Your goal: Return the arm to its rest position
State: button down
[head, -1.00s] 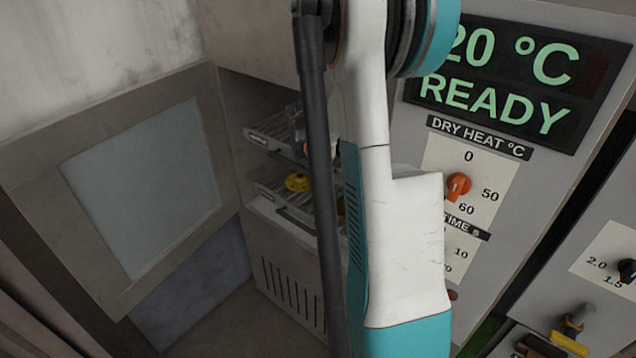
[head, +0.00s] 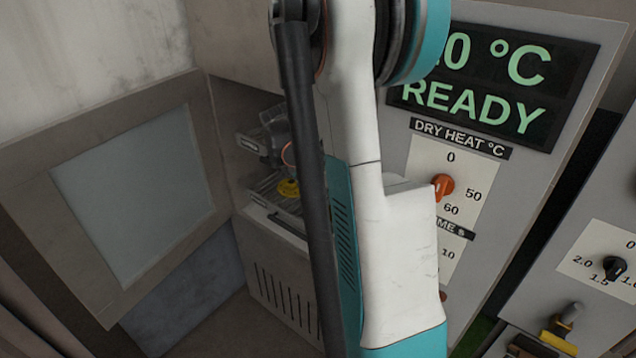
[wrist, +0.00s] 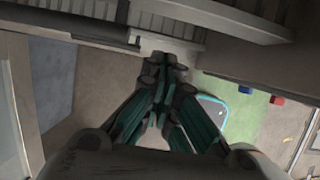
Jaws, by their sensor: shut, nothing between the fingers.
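My gripper (wrist: 162,62) points away from the camera in the wrist view, its fingers together and empty. Its fingertips are near the front edge of a grey cabinet with slatted racks (wrist: 170,22). In the head view my white and teal arm crosses the middle and hides part of the oven. A dark part of my wrist shows at the oven opening, left of the arm. The fingertips cannot be made out there. A yellow round thing (head: 288,188) lies on the lower rack (head: 274,208), partly hidden by my arm.
The oven door (head: 135,190) stands open at the left. The panel at right has a display (head: 500,85) reading READY and an orange knob (head: 442,187). A yellow-handled part (head: 558,340) is at lower right.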

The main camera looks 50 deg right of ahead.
jog(key=p+v, duration=0.1)
jog(key=v, duration=0.7)
jog(key=shift+r, duration=0.25)
jog(key=shift+w+a, duration=0.1)
jog(key=shift+w, duration=0.05)
